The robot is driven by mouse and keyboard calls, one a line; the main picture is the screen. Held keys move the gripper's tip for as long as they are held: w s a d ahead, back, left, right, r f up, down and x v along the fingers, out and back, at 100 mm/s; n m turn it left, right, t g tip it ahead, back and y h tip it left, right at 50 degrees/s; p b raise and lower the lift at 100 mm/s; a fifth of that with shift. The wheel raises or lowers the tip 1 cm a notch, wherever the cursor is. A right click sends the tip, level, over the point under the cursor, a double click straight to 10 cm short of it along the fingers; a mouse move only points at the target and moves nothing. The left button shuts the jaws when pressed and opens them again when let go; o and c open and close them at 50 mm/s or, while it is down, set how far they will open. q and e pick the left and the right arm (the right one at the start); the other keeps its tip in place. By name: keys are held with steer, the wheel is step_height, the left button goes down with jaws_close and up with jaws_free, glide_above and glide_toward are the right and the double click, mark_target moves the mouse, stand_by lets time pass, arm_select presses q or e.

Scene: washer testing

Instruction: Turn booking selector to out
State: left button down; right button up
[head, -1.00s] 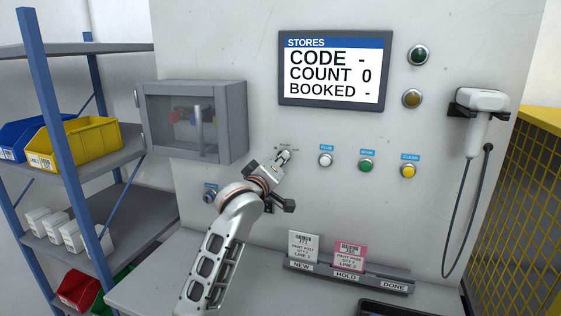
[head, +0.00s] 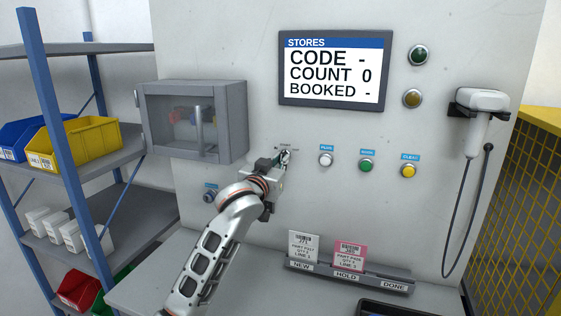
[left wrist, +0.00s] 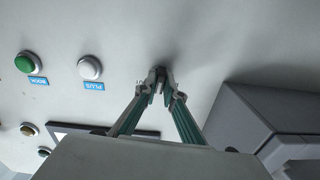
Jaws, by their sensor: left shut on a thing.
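The booking selector (head: 286,152) is a small knob on the grey wall panel, left of the row of buttons and mostly hidden by my fingers. My left gripper (head: 284,159) is at the panel, shut on the selector. In the left wrist view, the two fingers (left wrist: 162,86) meet around the dark knob (left wrist: 161,72) against the panel. The selector's label is too small and covered to read its setting. The display (head: 333,70) shows CODE -, COUNT 0 and BOOKED -. My right gripper is not in view.
A white button (head: 325,160), a green button (head: 366,165) and a yellow button (head: 408,171) sit right of the selector. A glass-fronted cabinet (head: 240,118) juts out at the upper left. A card rack (head: 375,279) stands below on the counter.

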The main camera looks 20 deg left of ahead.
arm_select(q)
steer(key=m, duration=1)
steer(key=shift+m, duration=0.3)
stand_by(0.4)
steer(key=c, duration=2.1)
jaws_free()
steer(key=shift+c, duration=0.2)
steer(key=shift+s, duration=0.1)
steer(key=s, duration=1.2)
steer(key=shift+a, duration=0.25)
